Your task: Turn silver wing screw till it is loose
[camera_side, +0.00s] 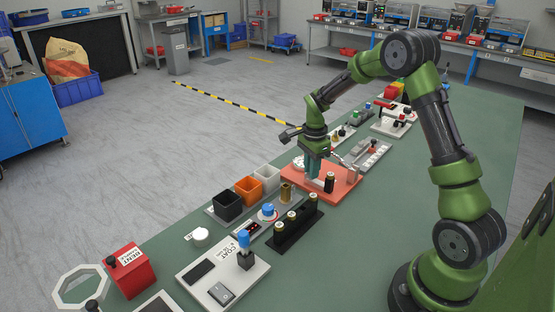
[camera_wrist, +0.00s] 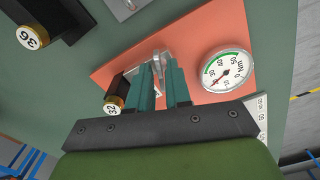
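The silver wing screw (camera_wrist: 161,60) shows in the wrist view as a bright metal piece on the orange-red plate (camera_wrist: 205,92), at my fingertips. Its lower part is hidden by the fingers. In the side view my gripper hides it. My gripper (camera_wrist: 160,68) has two teal fingers with a narrow gap, and silver metal shows between and just beyond the tips. I cannot tell whether the fingers touch it. In the side view my gripper (camera_side: 318,173) points down over the plate (camera_side: 345,190).
A round dial gauge (camera_wrist: 228,70) sits right of the fingers, and a black cylinder labelled 32 (camera_wrist: 115,104) stands close at the left. A black rack (camera_side: 285,237) and black, orange and white bins (camera_side: 227,206) stand nearer the side camera. The green table is clear on its right.

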